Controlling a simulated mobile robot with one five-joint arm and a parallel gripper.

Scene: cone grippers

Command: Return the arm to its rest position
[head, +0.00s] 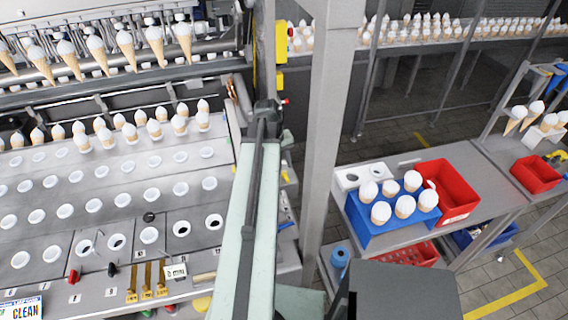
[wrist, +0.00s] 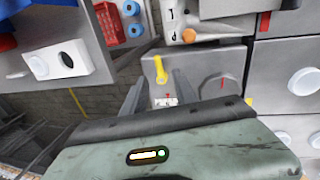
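My gripper (wrist: 160,95) shows in the wrist view as two grey fingers set apart, with nothing held between them. It is open. Behind the gap are a grey panel, a yellow handle (wrist: 160,68) and a small white label. The worn pale-green housing fills the bottom of the wrist view. In the head view I cannot make out the fingers.
The metal cone rack (head: 100,185) with white-rimmed holes and filled cones stands at left. A grey post (head: 332,120) rises in the middle. At right, a blue cone holder (head: 375,228) and a red bin (head: 447,190) stand on a grey table.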

